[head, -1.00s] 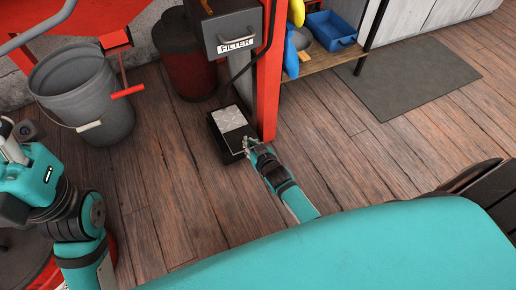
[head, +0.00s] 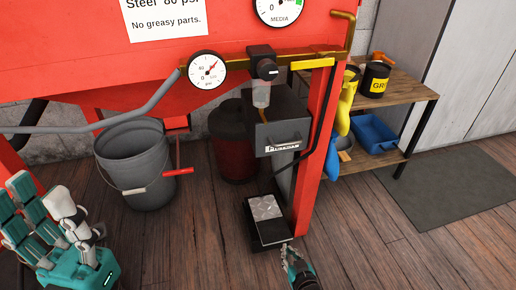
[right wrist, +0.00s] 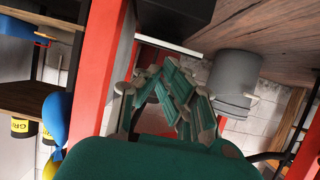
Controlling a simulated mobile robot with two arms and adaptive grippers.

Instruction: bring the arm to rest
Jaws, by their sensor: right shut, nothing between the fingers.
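My right gripper (head: 287,250) is low in front of the red cabinet, just right of and below the foot pedal (head: 267,208), a black box with a metal tread plate. I cannot tell whether they touch. In the right wrist view its teal and grey fingers (right wrist: 165,92) are drawn together and empty. My left gripper (head: 40,215) is at the lower left of the head view, fingers pointing up, spread and empty. Most of both arms is out of view.
The red cabinet (head: 110,75) with a pressure gauge (head: 207,69) fills the back. A grey bucket (head: 137,165) stands below it; a red leg (head: 316,160) is near the pedal. A wooden shelf (head: 405,92) stands right. The wooden floor (head: 360,235) is clear in front.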

